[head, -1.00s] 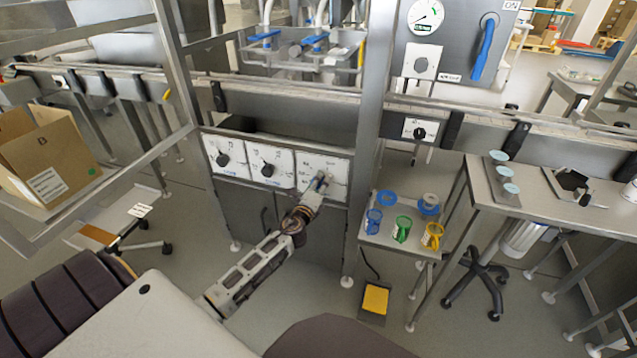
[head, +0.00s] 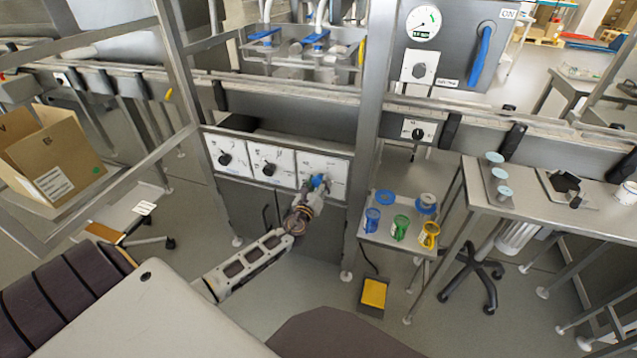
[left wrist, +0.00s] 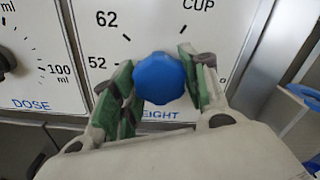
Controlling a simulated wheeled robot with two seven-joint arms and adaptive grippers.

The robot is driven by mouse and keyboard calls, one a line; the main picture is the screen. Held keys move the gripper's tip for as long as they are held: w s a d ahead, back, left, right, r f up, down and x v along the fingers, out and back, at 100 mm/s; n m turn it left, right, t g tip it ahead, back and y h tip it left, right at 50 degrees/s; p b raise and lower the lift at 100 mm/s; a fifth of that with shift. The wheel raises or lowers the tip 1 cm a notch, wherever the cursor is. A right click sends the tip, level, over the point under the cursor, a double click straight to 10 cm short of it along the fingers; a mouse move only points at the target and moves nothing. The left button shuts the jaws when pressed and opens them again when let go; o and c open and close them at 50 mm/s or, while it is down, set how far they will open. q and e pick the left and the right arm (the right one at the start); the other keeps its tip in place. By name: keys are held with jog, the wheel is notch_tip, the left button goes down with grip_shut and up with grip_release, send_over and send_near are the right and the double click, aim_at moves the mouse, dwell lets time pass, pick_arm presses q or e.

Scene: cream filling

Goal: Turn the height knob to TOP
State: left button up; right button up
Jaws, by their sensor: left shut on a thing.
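The height knob is a round blue knob (left wrist: 158,76) on a white dial plate (left wrist: 150,25) marked 52, 62 and CUP. The word HEIGHT below it is partly covered. My right gripper is not in view.
The dose dial's dark knob (left wrist: 5,66) lies left of the height dial, and another dark knob (head: 224,159) is further left. A steel post (head: 370,130) stands just right of the cabinet. A small table (head: 365,236) with coloured cups is beyond it.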

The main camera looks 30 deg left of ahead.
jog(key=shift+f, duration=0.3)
pick_arm(q)
jog(key=o, duration=1)
jog(key=shift+s, duration=0.1)
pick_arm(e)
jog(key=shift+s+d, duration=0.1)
pick_arm(q)
jog(key=shift+v, duration=5.9)
jog(key=shift+f, duration=0.1)
